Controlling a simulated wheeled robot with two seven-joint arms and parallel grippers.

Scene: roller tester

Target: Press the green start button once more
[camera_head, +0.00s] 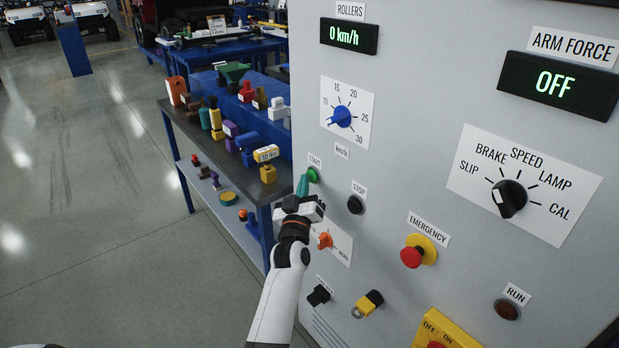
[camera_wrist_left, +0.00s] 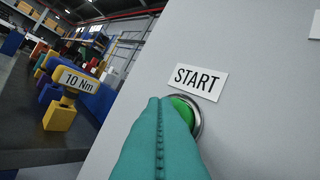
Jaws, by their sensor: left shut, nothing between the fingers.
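The green start button (camera_head: 312,175) sits on the grey panel under a START label. In the left wrist view the green button (camera_wrist_left: 187,108) shows in a metal ring, partly hidden behind my fingers. My left gripper (camera_head: 303,186) is shut and empty, its teal fingertips right at the button. The closed teal fingers (camera_wrist_left: 160,140) overlap the button's left side in the left wrist view; I cannot tell whether they touch it. The ROLLERS display (camera_head: 348,36) reads 0 km/h. My right gripper is out of view.
A black STOP button (camera_head: 355,204) is to the right of start. An orange switch (camera_head: 325,240) is just below my gripper. A red EMERGENCY button (camera_head: 411,256) is lower right.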

